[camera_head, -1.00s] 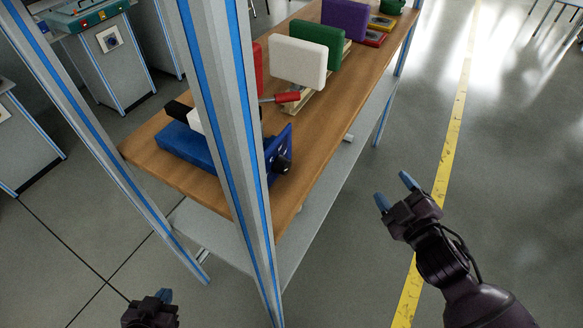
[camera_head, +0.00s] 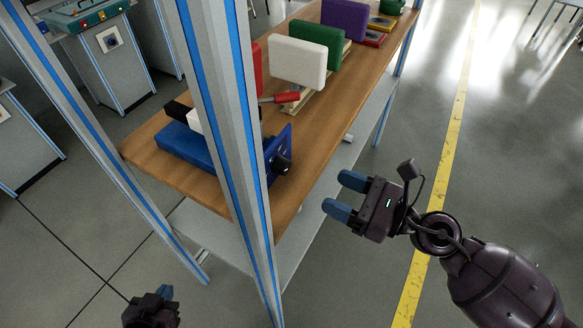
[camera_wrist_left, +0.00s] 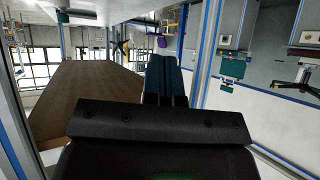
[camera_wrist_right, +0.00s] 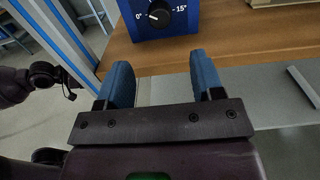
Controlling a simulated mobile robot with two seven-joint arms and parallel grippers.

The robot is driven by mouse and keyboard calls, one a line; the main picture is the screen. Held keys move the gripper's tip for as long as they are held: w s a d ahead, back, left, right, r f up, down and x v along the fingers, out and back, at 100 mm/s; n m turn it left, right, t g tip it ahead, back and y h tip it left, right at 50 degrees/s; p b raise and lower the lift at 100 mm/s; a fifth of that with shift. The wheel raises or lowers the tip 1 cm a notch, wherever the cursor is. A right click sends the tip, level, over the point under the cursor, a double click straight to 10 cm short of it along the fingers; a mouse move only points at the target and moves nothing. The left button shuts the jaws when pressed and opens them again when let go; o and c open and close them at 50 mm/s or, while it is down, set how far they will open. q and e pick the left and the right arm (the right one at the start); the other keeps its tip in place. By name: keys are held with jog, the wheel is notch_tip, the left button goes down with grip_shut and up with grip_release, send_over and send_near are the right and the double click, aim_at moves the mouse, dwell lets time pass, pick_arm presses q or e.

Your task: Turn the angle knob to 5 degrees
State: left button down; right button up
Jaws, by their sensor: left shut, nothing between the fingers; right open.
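The angle knob (camera_wrist_right: 158,15) is a black dial with a white pointer on the front of a blue box (camera_wrist_right: 185,22), between the marks 0° and 15°. The pointer is tilted up and left, toward the 0° side. The knob (camera_head: 284,165) also shows in the head view, side-on, on the blue box's panel (camera_head: 275,158). My right gripper (camera_head: 342,196) is open and empty, in front of and apart from the knob. In the right wrist view its fingers (camera_wrist_right: 165,82) sit below the knob. My left gripper (camera_head: 160,293) is low at the lower left, away from the box; its fingers (camera_wrist_left: 164,78) are together and empty.
The box stands on a wooden table (camera_head: 222,200) with a grey lower shelf (camera_head: 310,225). A grey-blue post (camera_head: 225,130) rises in front of the table's near end. White (camera_head: 298,61) and green (camera_head: 318,43) pads stand farther back. The floor to the right is clear.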

aim_at(288, 169)
jog(key=p+x, duration=0.2)
jog(key=x, duration=0.7)
jog(key=shift+r, duration=0.15)
pick_arm(q)
jog(key=shift+s+a+r, duration=0.25)
jog(key=shift+s+r, duration=0.15)
jog(key=shift+r, duration=0.15)
pick_arm(e)
jog(key=shift+w+a, duration=0.35)
jog(key=shift+a, duration=0.2)
